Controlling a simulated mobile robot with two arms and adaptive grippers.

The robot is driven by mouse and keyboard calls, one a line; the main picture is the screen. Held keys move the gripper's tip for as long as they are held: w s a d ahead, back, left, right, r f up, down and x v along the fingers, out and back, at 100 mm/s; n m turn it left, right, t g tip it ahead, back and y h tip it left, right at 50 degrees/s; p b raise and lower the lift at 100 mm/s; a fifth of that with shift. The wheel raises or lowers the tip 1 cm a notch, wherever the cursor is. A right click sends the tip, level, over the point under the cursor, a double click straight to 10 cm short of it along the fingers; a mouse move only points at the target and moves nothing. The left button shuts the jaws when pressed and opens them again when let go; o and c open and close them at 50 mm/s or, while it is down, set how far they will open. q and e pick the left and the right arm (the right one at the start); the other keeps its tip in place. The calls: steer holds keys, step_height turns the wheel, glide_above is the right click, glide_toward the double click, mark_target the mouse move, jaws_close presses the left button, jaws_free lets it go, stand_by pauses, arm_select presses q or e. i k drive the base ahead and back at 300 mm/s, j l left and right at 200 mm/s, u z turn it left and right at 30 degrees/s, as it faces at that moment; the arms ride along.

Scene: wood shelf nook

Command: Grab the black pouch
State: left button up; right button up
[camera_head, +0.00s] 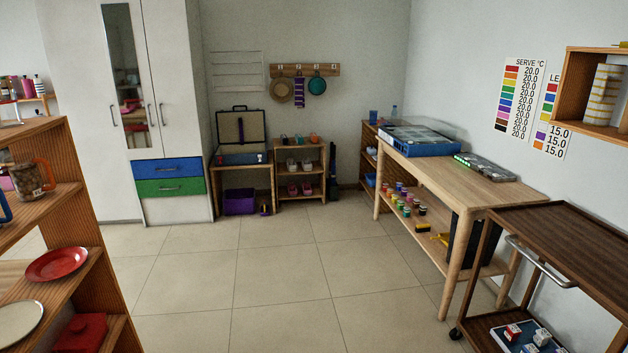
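I cannot clearly pick out a black pouch in the head view. A tall black object (464,240) stands under the right-hand wooden table and is partly hidden by its legs. Another dark upright object (333,178) is beside the low shoe shelf at the back; it is too small to identify. An open case (241,128) with a dark rim stands on the small desk at the back. Neither of my grippers is in view.
The tiled floor (285,275) is clear in the middle. A wooden shelf (92,230) with a red plate (56,264) stands close at left. A wooden table (450,180) and a dark-topped cart (570,238) line the right. A white wardrobe (175,80) stands at the back.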

mark_target(284, 139)
steer(key=i+u, duration=0.15)
steer(key=i, duration=5.95)
steer(key=l, duration=0.1)
